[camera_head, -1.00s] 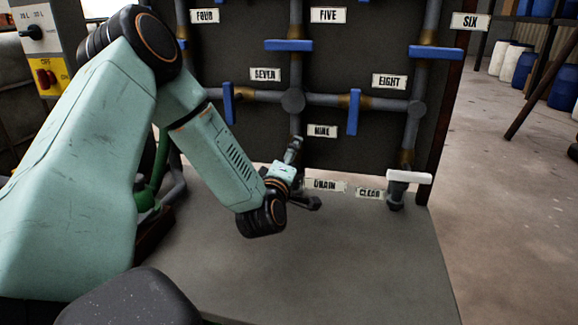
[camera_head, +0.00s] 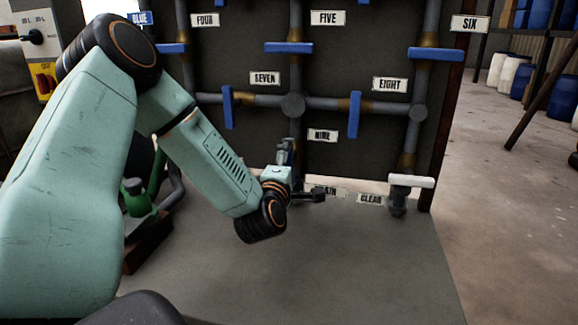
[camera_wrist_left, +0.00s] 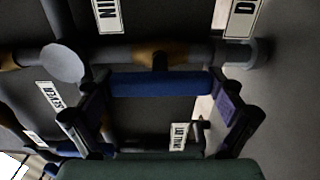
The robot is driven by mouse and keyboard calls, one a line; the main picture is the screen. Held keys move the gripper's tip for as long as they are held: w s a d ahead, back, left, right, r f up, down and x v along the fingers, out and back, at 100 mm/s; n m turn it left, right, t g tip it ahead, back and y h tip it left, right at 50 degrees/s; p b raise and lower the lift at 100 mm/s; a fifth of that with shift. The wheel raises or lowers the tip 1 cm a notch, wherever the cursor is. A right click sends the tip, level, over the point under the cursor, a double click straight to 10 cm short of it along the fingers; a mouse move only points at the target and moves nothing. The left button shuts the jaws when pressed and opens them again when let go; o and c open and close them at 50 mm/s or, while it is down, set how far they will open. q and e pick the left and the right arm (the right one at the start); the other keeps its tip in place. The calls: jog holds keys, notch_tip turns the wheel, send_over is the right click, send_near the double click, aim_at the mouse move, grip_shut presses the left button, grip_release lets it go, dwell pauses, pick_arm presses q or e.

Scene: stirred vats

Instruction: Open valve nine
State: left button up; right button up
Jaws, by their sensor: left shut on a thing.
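The NINE label (camera_head: 322,136) is on the dark panel, right of a vertical grey pipe. My right gripper is not in view.
Blue handles of valve seven (camera_head: 228,107) and valve eight (camera_head: 353,114) hang nearby. A white-handled valve (camera_head: 410,181) stands at right beside the CLEAR label (camera_head: 370,199). The grey deck (camera_head: 340,260) in front is clear.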

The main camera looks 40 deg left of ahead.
pick_arm(q)
jog(key=o, duration=0.8)
jog(key=v, duration=0.7)
jog(key=shift+s, duration=0.25)
jog(key=shift+d+r, duration=0.1)
jog(key=x, duration=0.7)
jog(key=shift+w, duration=0.3)
jog(key=shift+m, duration=0.4)
